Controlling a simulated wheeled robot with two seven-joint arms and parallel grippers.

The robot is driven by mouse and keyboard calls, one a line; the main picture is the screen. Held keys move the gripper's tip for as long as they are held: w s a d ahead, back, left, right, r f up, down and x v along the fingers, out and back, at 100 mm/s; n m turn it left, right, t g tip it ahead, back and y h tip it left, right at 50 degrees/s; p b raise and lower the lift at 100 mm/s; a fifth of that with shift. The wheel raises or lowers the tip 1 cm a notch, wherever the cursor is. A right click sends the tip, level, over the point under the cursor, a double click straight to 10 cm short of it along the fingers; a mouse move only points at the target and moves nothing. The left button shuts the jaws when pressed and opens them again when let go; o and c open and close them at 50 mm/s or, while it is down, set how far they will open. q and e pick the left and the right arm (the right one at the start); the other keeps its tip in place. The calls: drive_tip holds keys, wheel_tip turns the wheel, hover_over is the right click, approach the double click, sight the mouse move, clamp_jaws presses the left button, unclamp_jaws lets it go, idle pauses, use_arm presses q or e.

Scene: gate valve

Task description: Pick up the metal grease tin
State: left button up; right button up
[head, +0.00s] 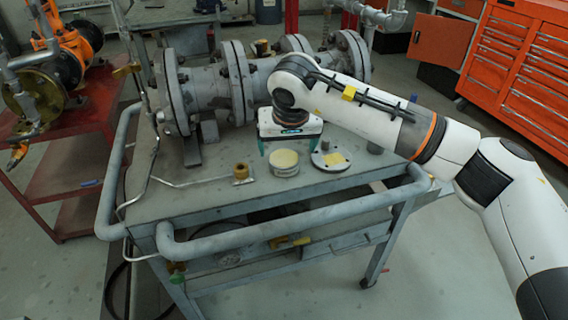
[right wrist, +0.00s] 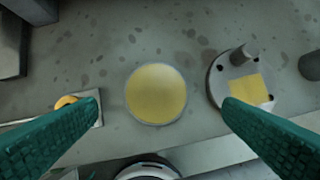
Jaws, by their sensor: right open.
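The metal grease tin (head: 284,162) is a short round can with a pale yellow top, standing on the grey cart top (head: 215,195) near its front edge. In the right wrist view the tin (right wrist: 156,94) shows from above, between and beyond the fingertips. My right gripper (head: 290,148) is open and points down just above and behind the tin; its teal fingers (right wrist: 160,106) are apart with nothing between them. I cannot see contact with the tin. My left gripper is not in view.
A round metal flange (head: 330,158) with a yellow patch lies close right of the tin. A small brass piece (head: 241,172) on a plate stands to its left. The large grey valve pipe (head: 225,92) lies behind. A grey handrail (head: 290,226) runs along the cart's front.

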sight(284, 158)
drive_tip(key=x, duration=0.5)
drive_tip(key=shift+a, duration=0.2)
drive_tip(key=shift+c, duration=0.4)
drive_tip(key=c, duration=1.1)
